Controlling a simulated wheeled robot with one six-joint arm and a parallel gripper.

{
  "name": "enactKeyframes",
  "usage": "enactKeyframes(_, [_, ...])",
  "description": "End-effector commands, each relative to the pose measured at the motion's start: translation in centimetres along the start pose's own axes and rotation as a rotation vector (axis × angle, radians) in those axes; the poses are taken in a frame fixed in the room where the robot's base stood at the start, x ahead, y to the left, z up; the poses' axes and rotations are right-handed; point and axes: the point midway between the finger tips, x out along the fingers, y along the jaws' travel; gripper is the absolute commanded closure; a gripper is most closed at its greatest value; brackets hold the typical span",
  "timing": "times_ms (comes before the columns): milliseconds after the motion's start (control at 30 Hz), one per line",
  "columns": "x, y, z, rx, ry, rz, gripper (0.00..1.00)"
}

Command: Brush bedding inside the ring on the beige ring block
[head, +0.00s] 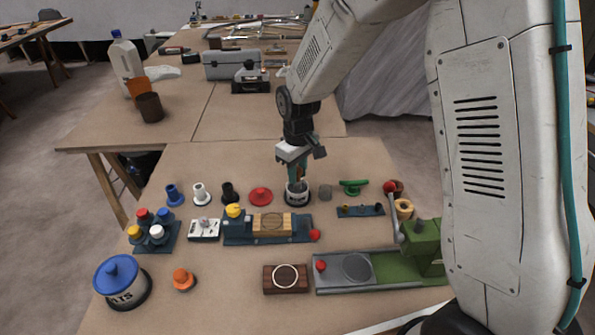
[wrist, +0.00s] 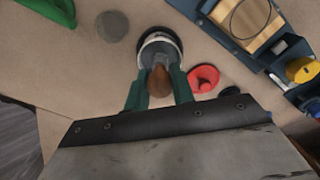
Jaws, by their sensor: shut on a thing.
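The beige ring block (head: 272,222) sits in a blue fixture (head: 238,232) in the middle of the table, with a dark ring outline on top. It also shows in the wrist view (wrist: 243,22) at the upper right. My gripper (head: 298,172) points down over a small white-and-dark pot (head: 297,195), behind and right of the block. In the wrist view, its green fingers (wrist: 159,88) are shut on a brown brush handle (wrist: 160,82). The brush's lower end is hidden at the pot (wrist: 160,45); I cannot tell how deep it sits.
A red knob (head: 260,195) and a grey disc (head: 325,192) flank the pot. A dark brown ring block (head: 286,280) and a green-grey press (head: 385,270) stand in front. A blue-lidded tub (head: 122,284) is front left.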

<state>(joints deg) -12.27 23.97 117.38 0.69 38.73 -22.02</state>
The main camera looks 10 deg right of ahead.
Motion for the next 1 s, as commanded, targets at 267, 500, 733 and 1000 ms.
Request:
enactKeyframes(267, [0.2, 0.0, 0.1, 0.000, -0.003, -0.001, 0.98])
enactKeyframes(500, [-1.1, 0.0, 0.0, 0.000, -0.001, -0.001, 0.98])
enactKeyframes(733, [-3.0, 0.0, 0.0, 0.000, -0.001, 0.000, 0.98])
enactKeyframes(1000, [-5.2, 0.0, 0.0, 0.000, 0.001, 0.000, 0.98])
